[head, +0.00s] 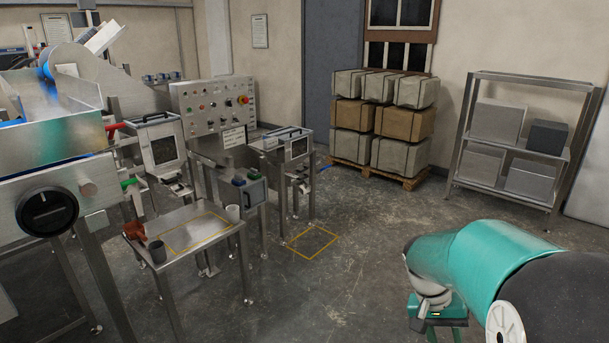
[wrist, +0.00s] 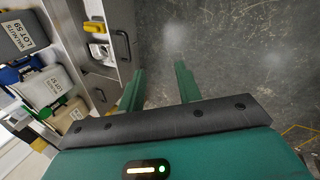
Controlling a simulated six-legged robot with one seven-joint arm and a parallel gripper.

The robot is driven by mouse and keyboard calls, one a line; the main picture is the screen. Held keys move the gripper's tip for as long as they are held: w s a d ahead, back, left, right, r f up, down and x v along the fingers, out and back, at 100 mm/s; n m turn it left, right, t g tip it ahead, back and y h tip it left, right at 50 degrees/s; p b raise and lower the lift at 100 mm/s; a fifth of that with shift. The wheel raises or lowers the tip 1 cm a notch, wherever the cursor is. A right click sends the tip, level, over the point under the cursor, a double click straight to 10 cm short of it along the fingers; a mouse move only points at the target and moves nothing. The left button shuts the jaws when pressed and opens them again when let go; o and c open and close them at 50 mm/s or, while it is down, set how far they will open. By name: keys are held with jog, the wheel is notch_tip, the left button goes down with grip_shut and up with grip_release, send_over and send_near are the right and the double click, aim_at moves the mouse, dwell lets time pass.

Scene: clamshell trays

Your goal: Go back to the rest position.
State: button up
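My gripper (wrist: 159,78) shows in the wrist view with its two green fingers spread apart. Nothing is between them, only bare grey floor beyond. In the head view, my teal arm reaches in from the lower right, and the green gripper body (head: 438,314) hangs at the bottom edge, over the floor and clear of the furniture. Its fingertips are out of the frame there.
A steel table (head: 196,236) with cups stands left of centre, beside the machine with a control panel (head: 213,105). Labelled containers (wrist: 46,86) line the left of the wrist view. Stacked boxes (head: 381,122) and a shelf (head: 520,140) stand behind. The middle floor is clear.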

jog(key=s+a+r+n+t+y, duration=0.4)
jog(key=s+a+r+t, duration=0.4)
jog(key=s+a+r, duration=0.4)
jog(key=shift+s+a+r+n, duration=0.35)
jog(key=shift+s+a+n, duration=0.25)
jog(key=shift+a, duration=0.4)
jog(key=shift+d, duration=0.15)
